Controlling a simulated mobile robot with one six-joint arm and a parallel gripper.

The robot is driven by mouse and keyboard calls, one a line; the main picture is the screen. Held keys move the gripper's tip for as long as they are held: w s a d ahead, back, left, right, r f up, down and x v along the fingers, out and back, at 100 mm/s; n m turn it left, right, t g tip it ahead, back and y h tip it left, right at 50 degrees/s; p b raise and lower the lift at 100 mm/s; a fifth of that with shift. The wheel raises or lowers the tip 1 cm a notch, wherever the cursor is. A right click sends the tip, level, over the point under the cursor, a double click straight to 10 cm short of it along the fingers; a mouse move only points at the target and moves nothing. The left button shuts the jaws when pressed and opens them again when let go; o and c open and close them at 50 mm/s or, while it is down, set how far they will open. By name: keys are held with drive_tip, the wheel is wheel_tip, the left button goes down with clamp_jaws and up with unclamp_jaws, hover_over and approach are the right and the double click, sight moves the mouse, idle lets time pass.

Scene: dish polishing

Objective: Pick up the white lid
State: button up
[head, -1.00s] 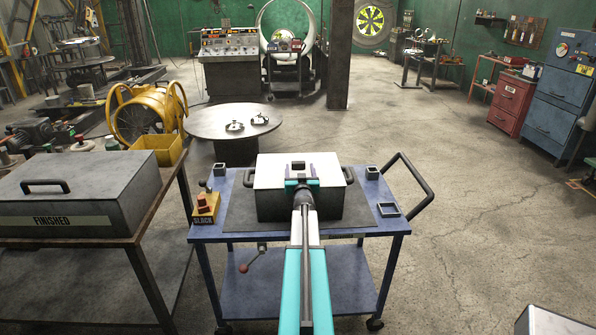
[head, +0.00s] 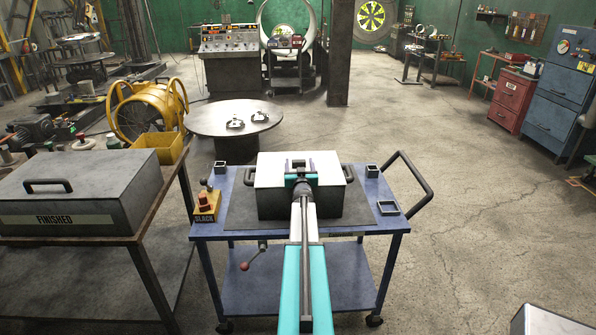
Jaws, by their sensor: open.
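The white lid (head: 270,169) lies flat on top of a dark grey box (head: 271,206) on the blue cart. A small dark handle (head: 298,162) stands at the middle of the lid. My gripper (head: 299,167) is at the lid's middle, its two fingers apart to the left and right of the handle. The picture does not show whether the fingers touch the handle or the lid. My arm hides part of the box's front.
A grey "FINISHED" box (head: 100,195) stands on a table at the left. A round table (head: 215,122) is behind.

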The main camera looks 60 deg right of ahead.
drive_tip(key=c, duration=1.5)
drive_tip(key=shift+r, duration=0.15)
drive_tip(key=shift+r+b, duration=0.45)
drive_tip(key=shift+r, duration=0.25)
wheel_tip(320, 180, up, 2)
drive_tip(key=shift+b, duration=0.3)
drive_tip(key=r+b+v, duration=0.1)
drive_tip(key=v, duration=1.5)
drive_tip(key=shift+s+d+r+b, duration=0.25)
drive_tip(key=shift+b, duration=0.1)
